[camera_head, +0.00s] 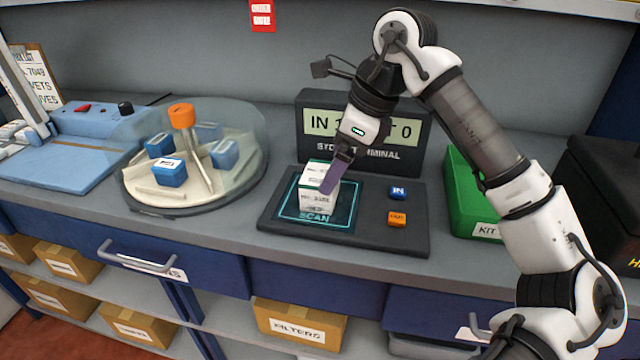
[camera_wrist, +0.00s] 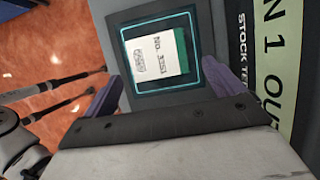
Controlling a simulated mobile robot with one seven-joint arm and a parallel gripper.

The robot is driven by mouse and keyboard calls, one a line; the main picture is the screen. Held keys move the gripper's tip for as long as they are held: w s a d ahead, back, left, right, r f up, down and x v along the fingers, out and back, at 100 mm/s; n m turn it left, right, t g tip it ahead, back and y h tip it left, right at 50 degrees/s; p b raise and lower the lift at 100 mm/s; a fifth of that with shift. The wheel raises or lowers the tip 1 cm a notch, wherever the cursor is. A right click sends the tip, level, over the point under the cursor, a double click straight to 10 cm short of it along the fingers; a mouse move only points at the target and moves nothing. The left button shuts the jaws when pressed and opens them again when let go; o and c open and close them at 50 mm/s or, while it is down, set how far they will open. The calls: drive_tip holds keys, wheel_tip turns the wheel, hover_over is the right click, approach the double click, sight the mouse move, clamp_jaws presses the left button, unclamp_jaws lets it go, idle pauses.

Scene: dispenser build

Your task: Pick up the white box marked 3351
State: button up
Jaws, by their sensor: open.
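The white box (camera_head: 316,202) with a green strip along its far edge stands on the scan pad (camera_head: 286,208). In the wrist view the box (camera_wrist: 153,62) shows its top label, which reads like "NO. 3351", and the green strip at its right. My gripper (camera_head: 336,178) is above and close to the box, with purple fingers pointing down at it. In the wrist view my gripper (camera_wrist: 162,88) is open, its two fingers wide apart with nothing between them; the box appears beyond them. I cannot tell whether a finger touches the box.
The stock terminal (camera_head: 385,155) stands behind the pad, with a blue IN button (camera_head: 398,193) and an orange button (camera_head: 397,219) at the right. A green kit bin (camera_head: 470,195) is further right. A round clear-covered carousel (camera_head: 150,190) with several blue boxes stands at the left.

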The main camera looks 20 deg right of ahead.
drive_tip(key=x, duration=0.4)
drive_tip(key=p+x, duration=0.1)
drive_tip(key=x, duration=0.1)
drive_tip(key=shift+w+a, duration=0.2)
drive_tip(key=shift+a, duration=0.15)
drive_tip(key=c, duration=1.3)
